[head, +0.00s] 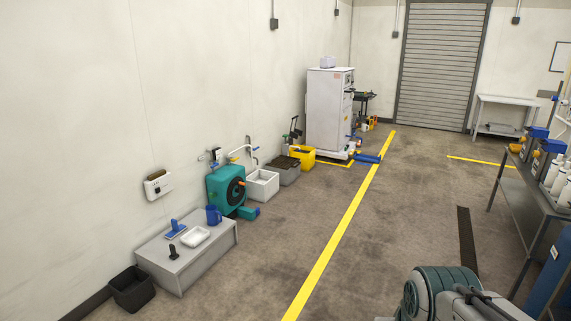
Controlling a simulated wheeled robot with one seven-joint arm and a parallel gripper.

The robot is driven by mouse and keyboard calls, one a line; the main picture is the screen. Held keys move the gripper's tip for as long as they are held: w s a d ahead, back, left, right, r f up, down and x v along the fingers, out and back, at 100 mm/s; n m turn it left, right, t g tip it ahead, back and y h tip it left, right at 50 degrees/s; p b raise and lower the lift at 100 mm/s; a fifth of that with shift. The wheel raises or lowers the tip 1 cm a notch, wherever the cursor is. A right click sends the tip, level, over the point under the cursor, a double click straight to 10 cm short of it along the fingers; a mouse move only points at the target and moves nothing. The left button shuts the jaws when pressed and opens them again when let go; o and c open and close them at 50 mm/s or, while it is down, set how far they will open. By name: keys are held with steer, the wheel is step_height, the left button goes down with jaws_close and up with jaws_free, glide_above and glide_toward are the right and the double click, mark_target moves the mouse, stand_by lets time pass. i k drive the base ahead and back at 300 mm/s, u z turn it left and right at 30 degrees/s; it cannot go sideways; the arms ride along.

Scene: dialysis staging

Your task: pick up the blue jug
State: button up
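The blue jug (213,215) stands upright on a low grey cabinet (205,255) against the left wall. It is at the back right part of the top, close to a white tray (195,236) and a blue-handled item (175,229). A small black object (172,252) stands nearer the front of the same top. A rounded part of my arm shows at the bottom right of the head view, far from the jug across the floor. My gripper is not in view.
A teal hose reel (226,187) stands just behind the cabinet. A black bin (132,288) sits at its front left. White and yellow tubs line the wall further back. A metal table (513,185) with bottles is at right. The middle floor is clear.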

mark_target(212, 213)
steer(key=u, duration=0.35)
steer(key=i, duration=1.85)
steer(key=u, duration=0.35)
steer(key=i, duration=3)
steer(key=z, duration=0.1)
